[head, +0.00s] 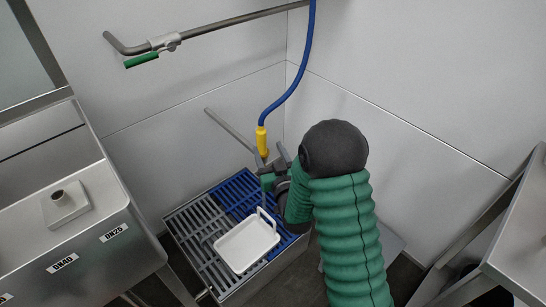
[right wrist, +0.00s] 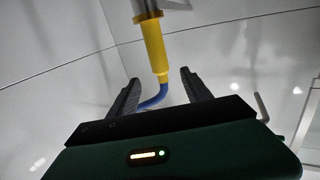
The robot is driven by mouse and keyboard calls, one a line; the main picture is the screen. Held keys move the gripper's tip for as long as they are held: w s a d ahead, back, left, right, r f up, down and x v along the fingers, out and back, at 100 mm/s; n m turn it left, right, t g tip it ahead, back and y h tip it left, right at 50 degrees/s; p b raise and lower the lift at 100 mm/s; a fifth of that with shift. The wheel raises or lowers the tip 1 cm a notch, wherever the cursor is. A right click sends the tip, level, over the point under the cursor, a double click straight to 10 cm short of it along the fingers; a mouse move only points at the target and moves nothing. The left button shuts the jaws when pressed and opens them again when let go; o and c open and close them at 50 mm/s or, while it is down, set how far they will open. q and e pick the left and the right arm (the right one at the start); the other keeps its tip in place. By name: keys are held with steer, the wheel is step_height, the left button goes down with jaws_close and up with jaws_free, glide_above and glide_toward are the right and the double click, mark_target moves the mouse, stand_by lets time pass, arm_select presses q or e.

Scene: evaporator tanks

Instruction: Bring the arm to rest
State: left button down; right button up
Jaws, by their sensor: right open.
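My right arm, in a green ribbed sleeve with a dark joint, reaches in from the lower right in the head view. Its gripper (head: 273,168) is close to the lower end of a hose with a yellow handle (head: 261,140). In the right wrist view the two dark fingers of my right gripper (right wrist: 160,92) stand apart. The yellow handle (right wrist: 155,50) shows beyond them, with the blue hose bending behind. Nothing is seen gripped between the fingers. My left gripper is in neither view.
A white tray (head: 246,244) sits on a grated stand (head: 188,236) with grey and blue grating. A pipe with a green-handled valve (head: 141,60) runs along the wall. Metal tanks (head: 75,215) stand left; a metal table (head: 520,250) stands right.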

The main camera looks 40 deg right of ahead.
steer(key=s+a+f+n+g+y, duration=0.2)
steer(key=s+a+f+g+y, duration=0.4)
steer(key=a, duration=0.6)
steer(key=s+a+f+n+g, duration=0.1)
steer(key=s+a+g, duration=0.25)
steer(key=s, duration=0.25)
steer(key=s+a+f+n+g, duration=0.1)
steer(key=s+a+g, duration=0.25)
steer(key=s, duration=0.35)
step_height(320, 180, up, 28)
steer(key=s+g+p, duration=0.1)
steer(key=s+p, duration=0.1)
steer(key=p, duration=2.7)
steer(key=shift+d+r, duration=0.15)
steer(key=shift+r, duration=0.1)
steer(key=shift+s, duration=0.1)
